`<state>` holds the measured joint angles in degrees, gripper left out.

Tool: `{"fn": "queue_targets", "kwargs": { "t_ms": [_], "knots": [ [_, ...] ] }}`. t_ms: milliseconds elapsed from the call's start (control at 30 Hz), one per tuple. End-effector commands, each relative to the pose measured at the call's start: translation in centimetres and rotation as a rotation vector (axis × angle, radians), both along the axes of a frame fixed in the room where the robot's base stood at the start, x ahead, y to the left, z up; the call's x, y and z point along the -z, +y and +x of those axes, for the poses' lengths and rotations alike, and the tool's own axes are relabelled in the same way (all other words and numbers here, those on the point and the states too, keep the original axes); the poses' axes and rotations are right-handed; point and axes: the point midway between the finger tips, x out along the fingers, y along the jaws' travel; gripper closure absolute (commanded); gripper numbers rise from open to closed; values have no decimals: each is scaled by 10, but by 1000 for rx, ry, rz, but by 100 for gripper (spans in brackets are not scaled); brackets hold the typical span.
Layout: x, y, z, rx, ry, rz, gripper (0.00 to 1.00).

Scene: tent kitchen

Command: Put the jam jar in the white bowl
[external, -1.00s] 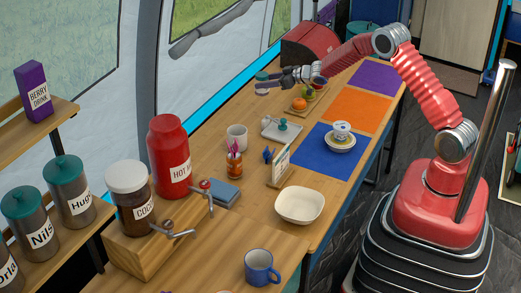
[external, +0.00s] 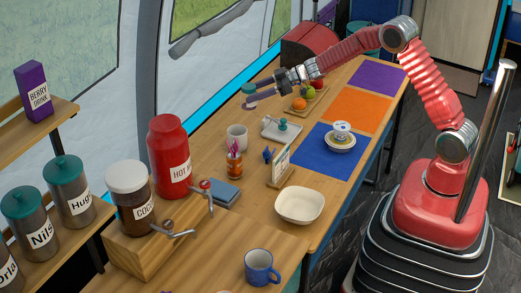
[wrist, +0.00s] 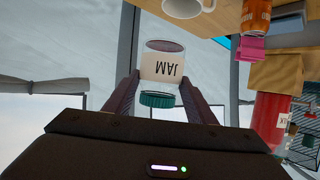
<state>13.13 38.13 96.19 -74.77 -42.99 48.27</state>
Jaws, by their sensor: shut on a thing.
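The jam jar, with a teal lid and a white JAM label (wrist: 163,68), sits between the two fingers of my gripper (wrist: 160,92) in the wrist view. In the external view my gripper (external: 262,91) is shut on it, and the jar's teal lid (external: 249,88) shows at the fingertips. The jar is held in the air at the window side of the counter. The white bowl (external: 300,205) stands empty on the near part of the counter, well apart from the jar.

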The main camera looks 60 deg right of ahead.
Motion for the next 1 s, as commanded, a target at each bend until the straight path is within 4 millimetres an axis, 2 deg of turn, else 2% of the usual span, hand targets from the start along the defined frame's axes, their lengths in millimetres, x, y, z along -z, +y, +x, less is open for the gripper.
{"fn": "queue_targets", "kwargs": {
  "t_ms": [33,200,500,800,1000],
  "knots": [
    [0,19,-9,-50,-1,1,83],
    [0,74,-42,-217,-1,1,83],
    [4,160,-116,-514,0,1,83],
    [5,227,-208,-811,-1,1,83],
    [4,254,-266,-981,-1,2,83]
  ]
}}
